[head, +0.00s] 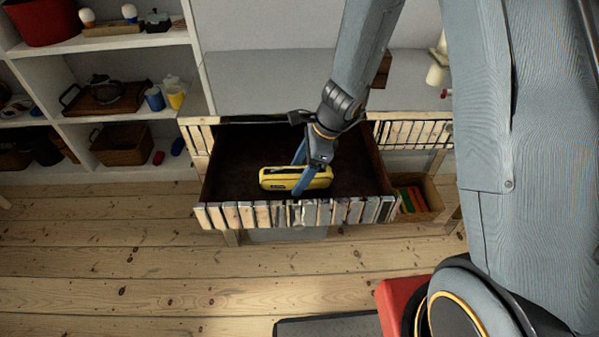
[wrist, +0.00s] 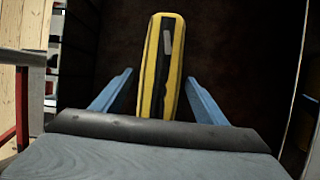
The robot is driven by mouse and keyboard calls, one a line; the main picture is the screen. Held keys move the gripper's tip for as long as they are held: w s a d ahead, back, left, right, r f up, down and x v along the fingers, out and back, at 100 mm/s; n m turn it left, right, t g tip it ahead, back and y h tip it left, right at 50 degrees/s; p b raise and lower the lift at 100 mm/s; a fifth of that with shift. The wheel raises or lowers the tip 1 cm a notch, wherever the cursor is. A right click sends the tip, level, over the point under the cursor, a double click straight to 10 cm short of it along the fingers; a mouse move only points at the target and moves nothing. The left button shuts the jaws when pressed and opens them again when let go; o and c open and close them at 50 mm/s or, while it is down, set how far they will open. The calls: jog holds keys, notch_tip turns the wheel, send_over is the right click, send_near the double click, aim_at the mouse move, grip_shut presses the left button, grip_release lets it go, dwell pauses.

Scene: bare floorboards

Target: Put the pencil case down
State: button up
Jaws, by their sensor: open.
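The yellow pencil case (head: 283,179) with a dark zip strip lies in the open drawer (head: 232,160), near its front panel. My gripper (head: 302,177) reaches down into the drawer, its two blue fingers on either side of the case. In the wrist view the pencil case (wrist: 160,72) lies lengthwise between the open fingers of my gripper (wrist: 160,92), with a gap on each side. The drawer's dark floor (wrist: 225,55) shows around it. The case's underside is hidden.
The drawer's slatted wooden front (head: 295,214) and its side walls stand around my gripper. A white shelf unit (head: 100,45) with pots, cups and baskets stands at the left. A wooden box (head: 428,196) with coloured things is right of the drawer.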

jog(key=p+v, duration=0.1)
jog(key=v, duration=1.1)
jog(key=s+d+r+n+h, duration=0.2)
jog(key=s+d+n, duration=0.3)
jog(key=s+n, duration=0.2)
jog(key=s+d+r+n+h, duration=0.2)
jog(key=s+d+n, duration=0.3)
jog(key=s+n, duration=0.3)
jog(key=r+n, duration=0.1)
jog(key=n, duration=0.2)
jog(key=shift+d, duration=0.2)
